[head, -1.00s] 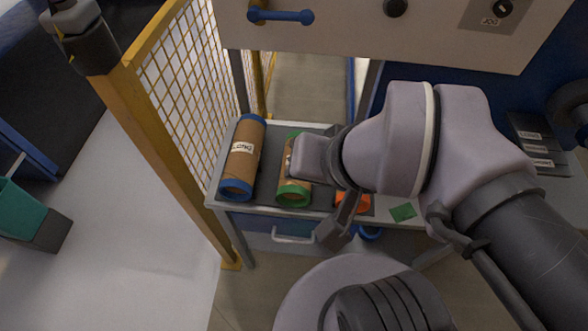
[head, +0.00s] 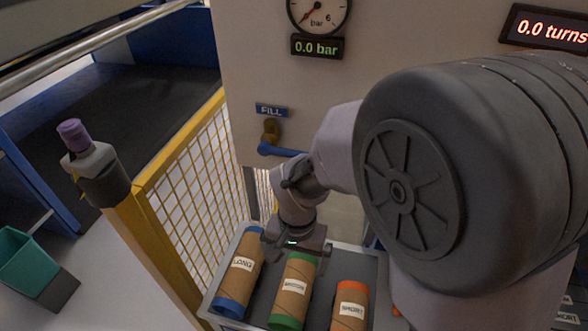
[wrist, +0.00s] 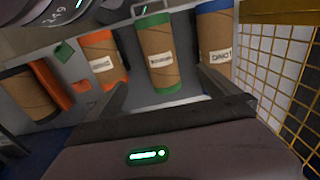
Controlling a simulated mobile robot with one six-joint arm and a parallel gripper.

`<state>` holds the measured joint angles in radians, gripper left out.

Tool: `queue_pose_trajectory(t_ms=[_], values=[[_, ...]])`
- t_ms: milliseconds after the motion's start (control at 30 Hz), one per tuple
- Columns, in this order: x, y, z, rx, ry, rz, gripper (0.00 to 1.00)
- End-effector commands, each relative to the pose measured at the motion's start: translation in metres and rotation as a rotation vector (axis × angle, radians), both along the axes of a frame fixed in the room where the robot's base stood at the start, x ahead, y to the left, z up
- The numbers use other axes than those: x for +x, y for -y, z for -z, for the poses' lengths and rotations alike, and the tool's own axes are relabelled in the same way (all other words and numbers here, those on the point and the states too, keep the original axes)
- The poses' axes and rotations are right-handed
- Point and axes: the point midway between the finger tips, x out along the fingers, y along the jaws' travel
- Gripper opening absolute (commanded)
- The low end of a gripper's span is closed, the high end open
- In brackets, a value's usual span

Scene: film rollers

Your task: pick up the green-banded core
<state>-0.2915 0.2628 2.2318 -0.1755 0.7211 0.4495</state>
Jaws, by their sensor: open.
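The green-banded core (head: 293,287) is a brown cardboard tube with green end bands and a white label. In the wrist view the green-banded core (wrist: 160,58) lies beyond and between my fingers. I cannot tell the exact height gap.
A blue-banded core (head: 241,270) labelled LONG lies to the left. An orange-banded core (head: 351,308) labelled SHORT lies to the right. A yellow mesh fence (head: 190,190) stands left of the shelf. A panel with a blue-handled valve (head: 278,150) rises behind.

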Motion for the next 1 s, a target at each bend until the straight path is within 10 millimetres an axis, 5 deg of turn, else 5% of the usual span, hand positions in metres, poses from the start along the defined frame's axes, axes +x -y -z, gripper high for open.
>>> queue_pose_trajectory(t_ms=[233, 533, 833, 1000], values=[[0.000, -0.004, 0.025, -0.015, -0.025, -0.005, 1.00], [-0.001, -0.004, 0.114, -0.015, -0.027, -0.006, 1.00], [-0.002, -0.005, 0.148, -0.014, -0.025, -0.005, 1.00], [-0.004, -0.007, 0.183, -0.014, -0.025, -0.005, 1.00]])
